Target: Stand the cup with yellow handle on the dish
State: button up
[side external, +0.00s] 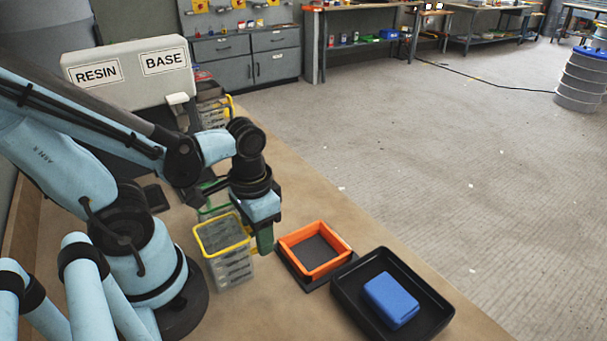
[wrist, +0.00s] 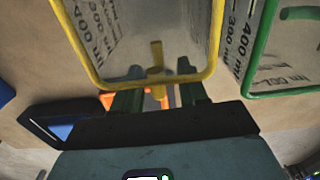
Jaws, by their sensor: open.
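The cup with yellow handle (side external: 232,270) is a clear, marked measuring cup with a yellow rim, upright on the bench. In the wrist view its yellow rim (wrist: 150,81) fills the top middle, and its yellow handle points toward my gripper (wrist: 158,96). The open fingers lie on either side of the handle, with gaps visible. In the side view my gripper (side external: 265,236) is low, just right of the cup; its fingertips are partly hidden. A square dish with orange walls (side external: 331,266) and a dark floor stands right of my gripper and looks empty.
A green-rimmed clear cup (wrist: 248,85) stands beside the yellow one. A black tray (side external: 431,300) with a blue block (side external: 391,300) is right of the orange dish. Another clear container (side external: 213,113) stands farther back. The bench edge runs close behind the dish.

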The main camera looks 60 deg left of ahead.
jog(key=shift+r, duration=0.1)
jog(key=shift+r, duration=5.9)
jog(key=shift+o, duration=0.3)
jog(key=w+f+t, duration=0.2)
jog(key=w+t, duration=0.4)
jog(key=w, duration=0.3)
jog(key=shift+f, duration=0.15)
jog(key=shift+o, duration=1.3)
jog(key=shift+w+t, duration=0.4)
jog(key=shift+t, duration=0.1)
jog(key=o, duration=0.8)
jog(key=shift+w, duration=0.1)
jog(key=shift+c, duration=0.2)
